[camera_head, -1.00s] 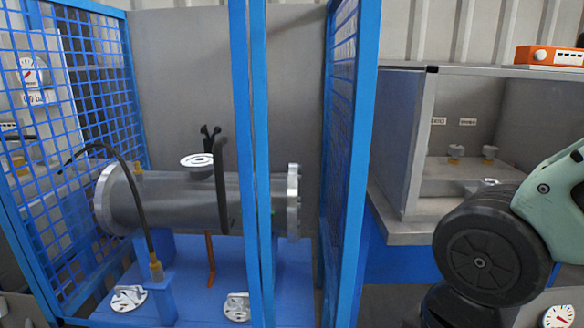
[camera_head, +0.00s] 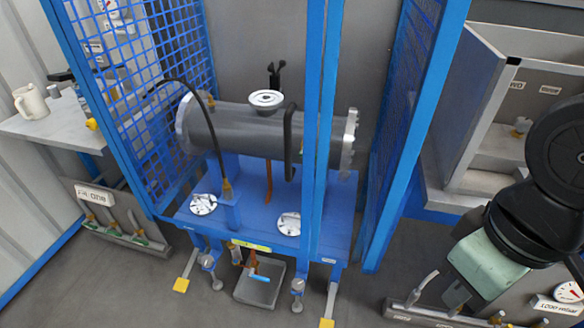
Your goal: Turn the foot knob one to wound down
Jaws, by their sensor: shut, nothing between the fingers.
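A dark grey flanged shell (camera_head: 250,132) lies on a blue stand (camera_head: 255,195) inside a blue cage. Below the stand's front edge are two small grey round knobs on the legs, a left foot knob (camera_head: 208,262) and a right foot knob (camera_head: 298,285). I cannot tell which is number one or how far either is wound. Yellow pads (camera_head: 181,285) lie on the floor near them. Part of my arm shows at the right, well away from the knobs. My gripper is not in view.
Blue cage posts (camera_head: 323,130) stand in front of the shell. An open grey cabinet door (camera_head: 470,110) is at the right. Grey floor (camera_head: 130,295) is clear at the left front.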

